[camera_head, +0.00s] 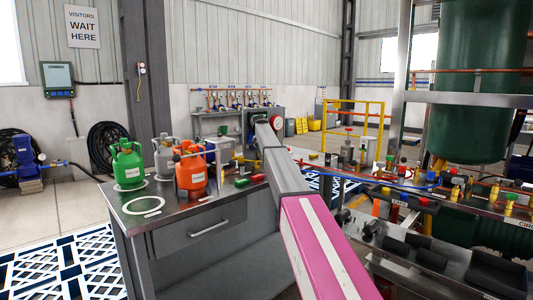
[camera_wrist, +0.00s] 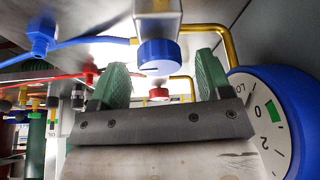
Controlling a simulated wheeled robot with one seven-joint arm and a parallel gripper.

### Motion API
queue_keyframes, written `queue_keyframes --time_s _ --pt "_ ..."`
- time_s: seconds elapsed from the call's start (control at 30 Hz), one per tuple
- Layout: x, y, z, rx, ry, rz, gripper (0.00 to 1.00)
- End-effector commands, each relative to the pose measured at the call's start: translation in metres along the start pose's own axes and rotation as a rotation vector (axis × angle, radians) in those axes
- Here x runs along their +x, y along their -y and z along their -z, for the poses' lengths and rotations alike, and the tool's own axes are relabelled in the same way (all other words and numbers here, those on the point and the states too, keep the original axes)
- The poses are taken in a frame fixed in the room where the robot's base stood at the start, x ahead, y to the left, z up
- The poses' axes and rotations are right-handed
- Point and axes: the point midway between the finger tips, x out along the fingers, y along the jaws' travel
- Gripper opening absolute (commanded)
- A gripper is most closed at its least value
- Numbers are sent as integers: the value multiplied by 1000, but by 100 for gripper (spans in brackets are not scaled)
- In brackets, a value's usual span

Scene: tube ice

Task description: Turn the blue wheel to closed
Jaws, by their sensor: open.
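The blue wheel (camera_wrist: 158,55) is a small round knob with a dark mark on its face. It is in the upper middle of the wrist view, below a grey metal block and beside a brass pipe. My gripper (camera_wrist: 161,66) has two green fingers, open and empty. In the picture the wheel appears between the fingertips; I cannot tell how far beyond them it is, and no contact shows. In the head view my arm reaches away to a grey box (camera_head: 280,122) at the back, and I cannot make out the gripper or the wheel there.
A blue-rimmed dial gauge (camera_wrist: 274,112) stands close to the right finger. A red knob (camera_wrist: 158,93) is below the wheel, and blue and red hoses run at the left. In the head view, orange (camera_head: 190,172) and green (camera_head: 127,165) cylinders stand on the bench left of my arm.

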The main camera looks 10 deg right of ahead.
Motion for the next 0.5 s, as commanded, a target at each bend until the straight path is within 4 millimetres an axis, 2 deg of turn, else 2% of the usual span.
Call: queue_keyframes --time_s 0.3,0.5 --pt "-57 0 0 0 -1 1 72" --pt "-87 0 0 0 0 0 72"
